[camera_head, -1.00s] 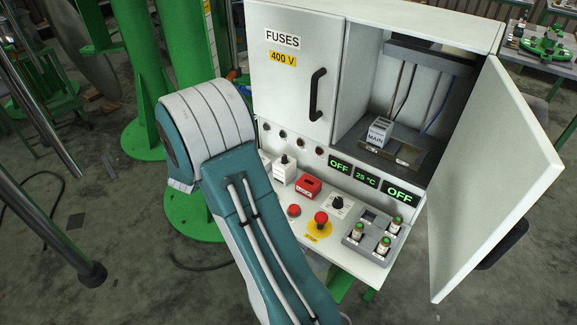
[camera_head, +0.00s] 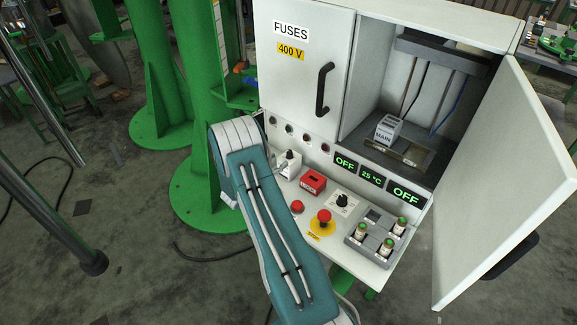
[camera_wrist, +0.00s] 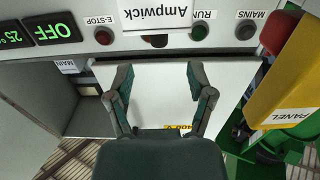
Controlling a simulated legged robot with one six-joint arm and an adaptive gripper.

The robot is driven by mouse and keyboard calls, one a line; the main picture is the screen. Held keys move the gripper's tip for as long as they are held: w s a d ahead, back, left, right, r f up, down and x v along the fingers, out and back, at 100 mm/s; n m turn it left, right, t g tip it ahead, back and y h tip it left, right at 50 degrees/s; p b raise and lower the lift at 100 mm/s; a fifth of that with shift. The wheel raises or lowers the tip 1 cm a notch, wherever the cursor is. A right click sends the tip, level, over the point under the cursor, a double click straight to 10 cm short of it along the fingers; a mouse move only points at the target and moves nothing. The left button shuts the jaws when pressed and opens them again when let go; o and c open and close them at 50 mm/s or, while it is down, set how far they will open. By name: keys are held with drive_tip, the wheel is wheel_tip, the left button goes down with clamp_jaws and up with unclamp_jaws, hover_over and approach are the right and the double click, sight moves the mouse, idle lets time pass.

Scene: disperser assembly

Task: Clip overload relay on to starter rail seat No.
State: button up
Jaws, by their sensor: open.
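My gripper (camera_wrist: 160,85) is open and empty in the wrist view, its two fingers spread in front of the white closed FUSES door (camera_wrist: 158,100). The head view shows my arm but not my gripper. In the cabinet's open bay (camera_head: 388,85), a white block labelled MAIN (camera_head: 387,131) sits on a dark base, with rail-like pieces (camera_head: 412,154) beside it. I cannot tell which piece is the overload relay or which is its numbered seat.
The cabinet's right door (camera_head: 495,190) stands open. The front panel carries a red box (camera_head: 312,182), an emergency-stop button (camera_head: 323,216) and a grey holder (camera_head: 372,238) with several green-topped cylinders. A yellow PANEL box (camera_wrist: 285,85) stands at right in the wrist view.

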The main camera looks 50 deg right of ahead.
sight(289, 151)
drive_tip(key=d, duration=0.6)
drive_tip(key=shift+w+d+f, duration=0.1)
drive_tip(key=shift+w+d, duration=0.1)
drive_tip(key=shift+d, duration=0.05)
drive_tip(key=shift+a, duration=0.1)
drive_tip(key=shift+c, duration=0.6)
clamp_jaws()
